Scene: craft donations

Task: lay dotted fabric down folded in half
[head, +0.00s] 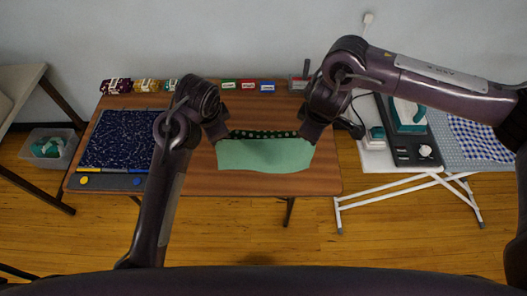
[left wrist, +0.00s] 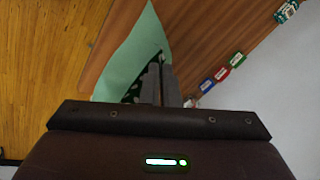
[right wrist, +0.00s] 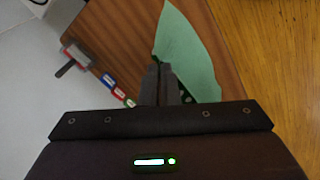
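The dotted fabric (head: 264,153) is spread between my two grippers over the front of the wooden table. Its plain light green side faces up, and a dark green dotted strip shows along its far edge. My left gripper (head: 222,137) is at the fabric's left far corner, and my right gripper (head: 305,137) is at its right far corner. In the left wrist view the left fingers (left wrist: 164,85) are closed together at the fabric. In the right wrist view the right fingers (right wrist: 160,84) are closed together at the fabric. The fingertips are partly hidden in the head view.
A dark blue patterned mat (head: 120,138) lies on the table's left. Several small fabric bundles (head: 147,86) and labelled blocks (head: 248,85) line the back edge. An ironing board (head: 460,150) with a blue checked cloth (head: 482,138) stands to the right. A bin (head: 48,148) sits on the floor at left.

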